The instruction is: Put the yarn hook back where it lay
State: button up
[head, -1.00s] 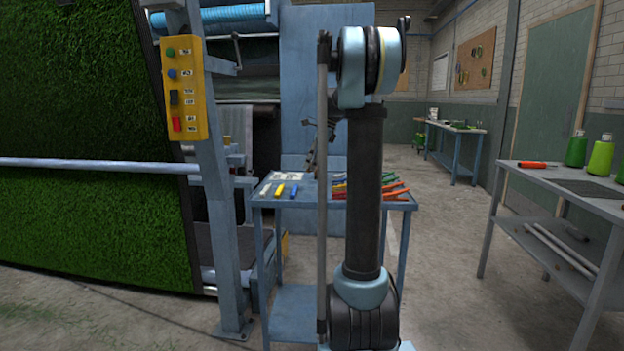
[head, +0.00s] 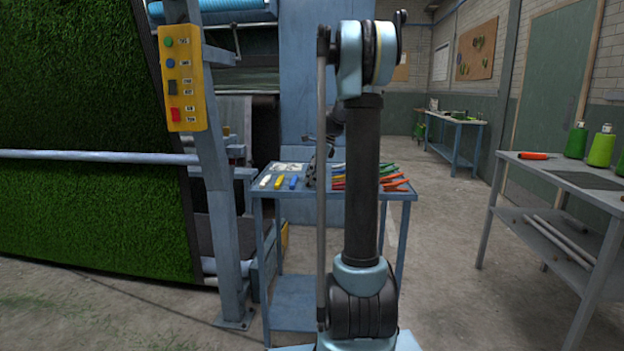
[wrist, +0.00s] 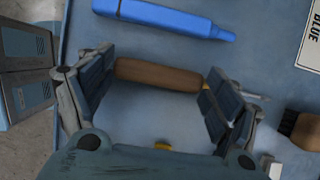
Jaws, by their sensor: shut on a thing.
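The yarn hook (wrist: 160,75) shows in the wrist view as a brown wooden handle with a thin metal tip sticking out past the right finger. My gripper (wrist: 162,78) is shut on it, one finger at each end of the visible handle. Below it is a blue-grey tabletop; I cannot tell whether the hook touches it. In the head view my gripper (head: 318,160) hangs over the blue tool table (head: 290,193), partly hidden by my arm, and the hook cannot be made out there.
A blue marker-like tool (wrist: 165,17) lies just beyond the hook, by a card reading BLUE (wrist: 312,40). Several coloured tools (head: 393,180) fill the table's right side.

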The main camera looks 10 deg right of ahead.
jog(key=o, duration=1.1)
jog(key=v, duration=1.2)
jog(key=s+a+f+n+h, duration=0.15)
jog(key=s+f+n, duration=0.35)
jog(key=s, duration=0.6)
jog(key=s+a+f+n+h, duration=0.15)
jog(key=s+f+n, duration=0.35)
jog(key=s, duration=0.6)
jog(key=s+a+f+n, duration=0.3)
jog(key=s+f+n, duration=0.2)
jog(key=s, duration=0.6)
jog(key=s+f+n, duration=0.2)
jog(key=s+f, duration=0.1)
jog(key=s+d+f+n+h, duration=0.1)
jog(key=s+f+n, duration=0.1)
jog(key=s+f, duration=0.1)
jog(key=s+f+n+t, duration=0.1)
jog(key=s+f, duration=0.2)
jog(key=f, duration=0.2)
jog(key=shift+s+d+f+n, duration=0.15)
jog(key=shift+d+n, duration=0.25)
